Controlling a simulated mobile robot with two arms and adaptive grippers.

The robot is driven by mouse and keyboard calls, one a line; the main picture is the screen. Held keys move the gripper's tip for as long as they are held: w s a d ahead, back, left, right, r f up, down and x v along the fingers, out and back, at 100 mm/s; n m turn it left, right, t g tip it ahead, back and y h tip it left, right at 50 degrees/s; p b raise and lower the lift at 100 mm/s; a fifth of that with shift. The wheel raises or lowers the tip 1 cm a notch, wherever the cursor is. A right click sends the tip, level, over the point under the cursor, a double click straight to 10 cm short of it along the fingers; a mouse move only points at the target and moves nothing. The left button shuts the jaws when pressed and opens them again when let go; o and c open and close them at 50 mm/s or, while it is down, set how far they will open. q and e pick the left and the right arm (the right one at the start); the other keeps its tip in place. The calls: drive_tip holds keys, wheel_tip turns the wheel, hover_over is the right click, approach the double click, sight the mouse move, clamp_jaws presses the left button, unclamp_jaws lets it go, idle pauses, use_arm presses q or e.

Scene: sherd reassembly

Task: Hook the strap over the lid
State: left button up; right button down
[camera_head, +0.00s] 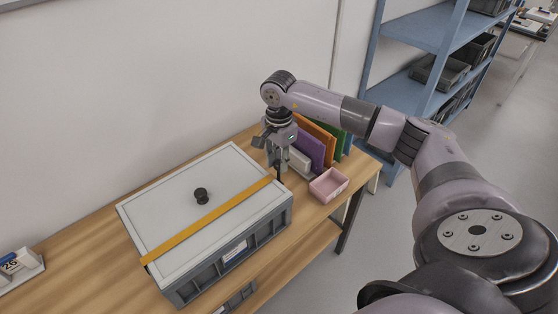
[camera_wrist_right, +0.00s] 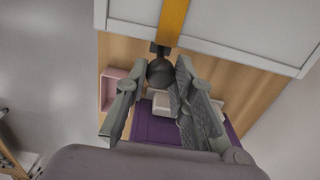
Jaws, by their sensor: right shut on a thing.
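The grey crate (camera_head: 240,250) stands on the wooden table with a pale lid (camera_head: 180,195) on top; the lid also shows in the right wrist view (camera_wrist_right: 235,28). A black knob (camera_head: 201,195) rises from the lid. The orange strap (camera_head: 210,220) lies across the lid from front left to back right; its end shows in the right wrist view (camera_wrist_right: 172,22). My right gripper (camera_head: 277,168) is at the strap's right end, beside the lid edge, shut on a dark ball-shaped strap end (camera_wrist_right: 160,72) between its fingers. My left gripper is out of view.
Upright folders (camera_head: 312,148), purple, orange and green, stand behind my right gripper. A pink tray (camera_head: 328,186) sits close to its right. A small calendar-like block (camera_head: 18,262) is at far left. Blue shelving (camera_head: 415,95) stands at the back right.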

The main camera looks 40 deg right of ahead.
drive_tip(key=c, duration=1.3)
unclamp_jaws()
wheel_tip(320, 180, up, 12)
drive_tip(key=shift+f, duration=0.1)
